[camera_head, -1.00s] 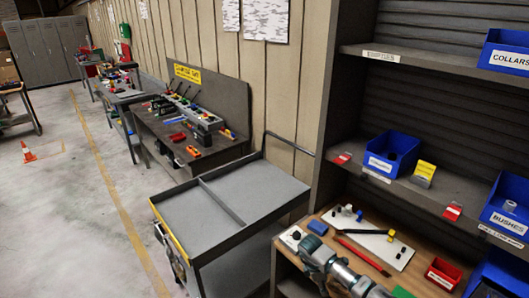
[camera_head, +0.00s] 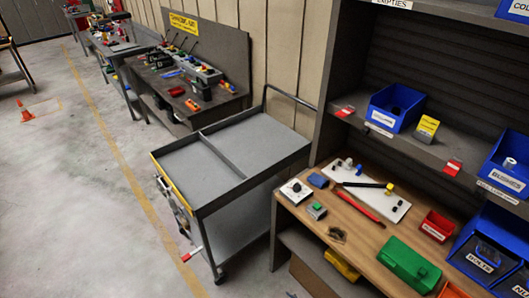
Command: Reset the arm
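Neither of my grippers shows in the head view now, and no part of my arms can be made out clearly. The wooden bench top (camera_head: 345,222) at the lower right is free of my arm. On it lie a white board (camera_head: 398,208) with small parts and a black bar, a red pen-like tool (camera_head: 358,207), a green box (camera_head: 408,264) and a red bin (camera_head: 437,226). A small dark item (camera_head: 337,234) lies near the bench's front edge.
A grey two-tier cart (camera_head: 258,143), with a divider on its empty top, stands left of the bench. Shelves with blue bins (camera_head: 396,107) rise behind the bench. A dark workbench (camera_head: 218,108) stands along the wall.

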